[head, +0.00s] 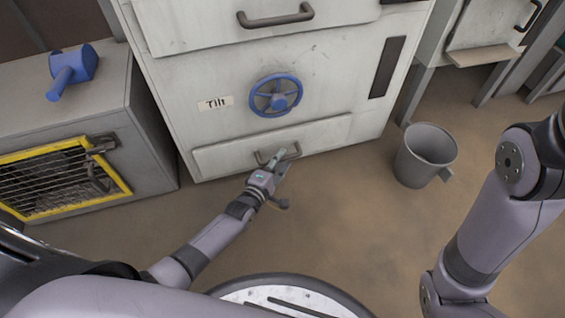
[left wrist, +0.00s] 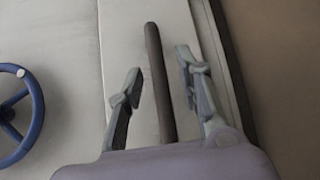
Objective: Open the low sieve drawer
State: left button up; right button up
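The low sieve drawer (head: 225,157) is the pale panel at the bottom of the grey machine and looks closed. Its dark bar handle (head: 293,152) is partly hidden by my left gripper (head: 277,158). In the left wrist view the handle (left wrist: 157,75) runs between the two fingers of my left gripper (left wrist: 160,78), with a gap to each side. The fingers are open and do not appear to touch it. My right arm (head: 500,215) shows at the right, but its gripper is not in view.
A blue handwheel (head: 275,95) beside a "Tilt" label (head: 215,103) sits above the drawer. An upper handle (head: 275,16) is higher up. A grey bucket (head: 424,152) stands on the floor at right. A yellow-framed cage (head: 62,178) is at left, a blue scoop-like tool (head: 72,66) above it.

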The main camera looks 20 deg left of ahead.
pick_arm(q)
jog(key=shift+x, duration=0.75)
jog(key=shift+c, duration=0.4)
grip_shut()
